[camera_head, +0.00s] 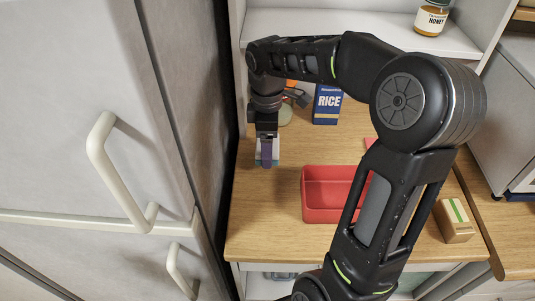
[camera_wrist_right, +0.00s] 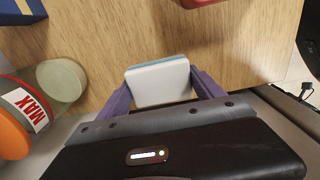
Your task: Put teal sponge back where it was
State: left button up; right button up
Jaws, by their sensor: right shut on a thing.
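The sponge (camera_wrist_right: 160,84) is a small block with a broad white face and a thin teal layer along one edge. In the right wrist view it sits between the two purple fingers of my right gripper (camera_wrist_right: 162,90), which is shut on it. In the head view my right gripper (camera_head: 267,153) points down at the left side of the wooden counter (camera_head: 265,215). The sponge's pale edges (camera_head: 276,150) show around the fingers there. I cannot tell whether the sponge touches the counter. My left gripper is not in view.
A blue RICE box (camera_head: 327,104) stands behind, right of the gripper. A red bin (camera_head: 318,200) is in front, right. A small box (camera_head: 454,220) is farther right. The left front counter is clear beside the fridge (camera_head: 100,60).

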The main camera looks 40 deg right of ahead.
jog(key=shift+f, duration=1.9)
jog(key=shift+f, duration=0.2)
jog(key=o, duration=1.3)
jog(key=shift+r, duration=0.15)
notch_tip(320, 180, up, 12)
jog(key=shift+r, duration=0.1)
